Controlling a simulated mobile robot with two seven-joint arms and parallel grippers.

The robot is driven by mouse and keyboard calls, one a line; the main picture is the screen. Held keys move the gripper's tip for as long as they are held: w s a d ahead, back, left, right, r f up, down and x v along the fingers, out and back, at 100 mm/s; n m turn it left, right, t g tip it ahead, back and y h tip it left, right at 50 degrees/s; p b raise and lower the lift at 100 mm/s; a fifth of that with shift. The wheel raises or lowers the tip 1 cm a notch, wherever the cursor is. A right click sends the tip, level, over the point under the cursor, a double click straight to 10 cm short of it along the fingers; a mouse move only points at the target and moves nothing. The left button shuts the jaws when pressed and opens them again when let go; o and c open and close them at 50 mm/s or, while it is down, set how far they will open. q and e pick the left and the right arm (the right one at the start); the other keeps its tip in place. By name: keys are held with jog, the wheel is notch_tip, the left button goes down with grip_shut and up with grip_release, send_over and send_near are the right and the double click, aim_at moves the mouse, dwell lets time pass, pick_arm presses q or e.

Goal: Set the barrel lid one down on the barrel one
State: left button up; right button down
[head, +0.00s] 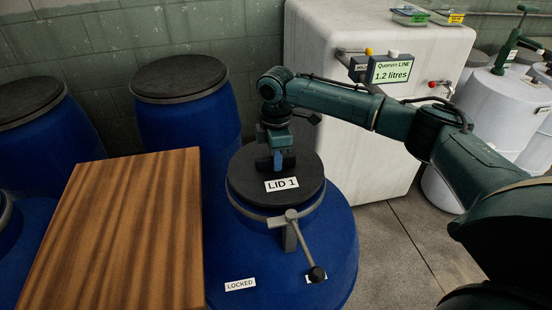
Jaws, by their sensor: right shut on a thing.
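The black round lid marked "LID 1" (306,184) is level over the mouth of the large blue barrel (325,240). It is lined up with the grey ring around the mouth; I cannot tell whether it touches or sits slightly above. My right gripper (278,160) points down at the lid's middle and is shut on the lid's grip, which it mostly hides. A lever with a black knob (305,246) stands out at the front of the ring. A "LOCKED" label (240,285) is on the barrel's shoulder. My left gripper is not in view.
A wooden board (120,230) lies left of the barrel. Other blue barrels with black lids (190,78) stand behind and left. A white cabinet with a "1.2 litres" display (394,72) stands behind my right arm. White drums (500,105) are at right; grey floor is clear between.

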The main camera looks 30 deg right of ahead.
jog(key=shift+f, duration=0.35)
jog(key=shift+f, duration=0.55)
jog(key=c, duration=1.4)
grip_release()
jog(key=shift+o, duration=0.2)
jog(key=shift+r, duration=0.45)
notch_tip(320, 180, up, 12)
jog(key=shift+b, duration=0.45)
